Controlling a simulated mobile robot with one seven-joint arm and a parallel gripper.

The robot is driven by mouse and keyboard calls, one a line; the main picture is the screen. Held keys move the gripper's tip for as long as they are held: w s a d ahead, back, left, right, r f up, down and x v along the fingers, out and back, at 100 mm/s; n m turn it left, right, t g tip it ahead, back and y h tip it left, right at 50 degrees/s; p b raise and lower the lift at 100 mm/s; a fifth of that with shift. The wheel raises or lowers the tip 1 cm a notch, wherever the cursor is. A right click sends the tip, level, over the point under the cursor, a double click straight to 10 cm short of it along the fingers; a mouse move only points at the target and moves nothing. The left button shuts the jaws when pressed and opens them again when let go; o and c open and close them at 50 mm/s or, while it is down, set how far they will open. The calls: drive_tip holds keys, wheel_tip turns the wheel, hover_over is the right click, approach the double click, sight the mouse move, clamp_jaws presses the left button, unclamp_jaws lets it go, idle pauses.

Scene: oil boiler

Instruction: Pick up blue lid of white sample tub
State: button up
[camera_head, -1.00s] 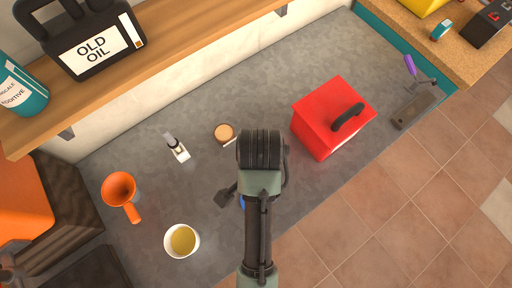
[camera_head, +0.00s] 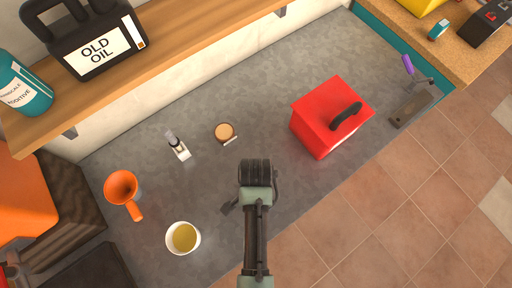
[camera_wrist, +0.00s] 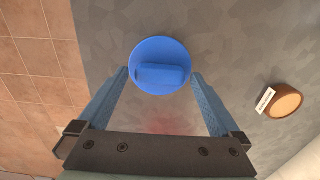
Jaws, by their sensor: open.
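The blue lid (camera_wrist: 160,52) is a round disc with a raised bar handle, lying on the grey worktop in the wrist view. My gripper (camera_wrist: 160,78) is open, its two blue fingers pointing at the lid's near edge, one at each side, with nothing between them but worktop and the lid's near part. I cannot tell the height gap. In the head view my gripper (camera_head: 231,207) is mostly hidden under my arm, and the lid is hidden there. The white sample tub (camera_head: 183,238) stands open with yellow liquid inside, left of my gripper.
A red box (camera_head: 318,125) with a black handle stands right of my arm.

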drive_tip(key=shift+f, duration=0.45)
drive_tip(key=c, duration=1.2)
drive_tip(key=shift+r, duration=0.1)
